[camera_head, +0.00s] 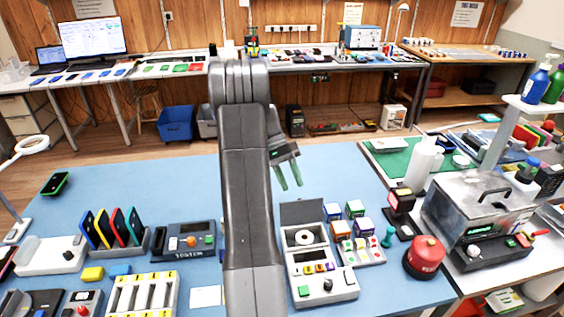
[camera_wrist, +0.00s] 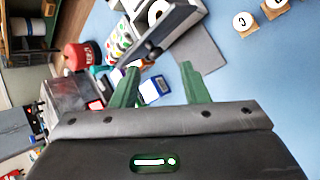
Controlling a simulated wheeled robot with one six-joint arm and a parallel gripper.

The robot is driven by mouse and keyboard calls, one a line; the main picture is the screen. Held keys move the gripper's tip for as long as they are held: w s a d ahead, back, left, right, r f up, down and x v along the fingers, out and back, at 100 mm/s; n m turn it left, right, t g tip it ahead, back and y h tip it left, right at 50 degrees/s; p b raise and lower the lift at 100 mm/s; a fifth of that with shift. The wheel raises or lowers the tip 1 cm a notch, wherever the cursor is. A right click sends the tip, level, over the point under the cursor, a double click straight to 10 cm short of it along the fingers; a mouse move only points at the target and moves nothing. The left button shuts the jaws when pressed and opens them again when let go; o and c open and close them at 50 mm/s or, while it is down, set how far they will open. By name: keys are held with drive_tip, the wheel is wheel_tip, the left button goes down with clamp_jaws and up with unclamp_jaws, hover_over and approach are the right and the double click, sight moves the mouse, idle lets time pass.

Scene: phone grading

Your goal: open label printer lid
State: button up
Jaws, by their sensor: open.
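The label printer (camera_head: 322,283) is a pale box with coloured buttons on the front right of the blue table. Its grey lid (camera_head: 303,212) stands raised at the back, and a white label roll (camera_head: 304,237) shows in the bay in front of it. In the wrist view the dark lid (camera_wrist: 163,36) shows at the top, with part of the roll (camera_wrist: 157,12) beyond it. My gripper (camera_head: 289,181) has green fingers, spread apart and empty. It hangs above and behind the lid, apart from it in the head view. In the wrist view the fingers (camera_wrist: 160,68) point toward the lid.
Coloured boxes (camera_head: 355,208) and a small button panel (camera_head: 362,251) stand right of the printer. A red canister (camera_head: 425,257) is further right. A phone rack (camera_head: 118,238) and grey device (camera_head: 184,242) are left. The table behind the gripper is mostly clear.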

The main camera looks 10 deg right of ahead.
sight(301, 210)
drive_tip(key=v, duration=0.8)
drive_tip(key=shift+w+a, duration=0.1)
drive_tip(key=shift+w, duration=0.05)
drive_tip(key=c, duration=0.7)
drive_tip(key=shift+s+d+n+t, duration=0.2)
drive_tip(key=shift+d+n+t, duration=0.1)
drive_tip(key=shift+d+t, duration=0.1)
clamp_jaws()
drive_tip(key=s+d+n+t+y, duration=0.3)
drive_tip(key=s+d+n+t, duration=0.1)
drive_tip(key=n+t, duration=0.25)
wheel_tip(301, 210, down, 9)
drive_tip(key=s+p, duration=0.1)
drive_tip(key=s, duration=0.2)
drive_tip(key=shift+d+f+t, duration=0.15)
drive_tip(key=shift+f+t, duration=0.05)
drive_tip(key=shift+t, duration=0.15)
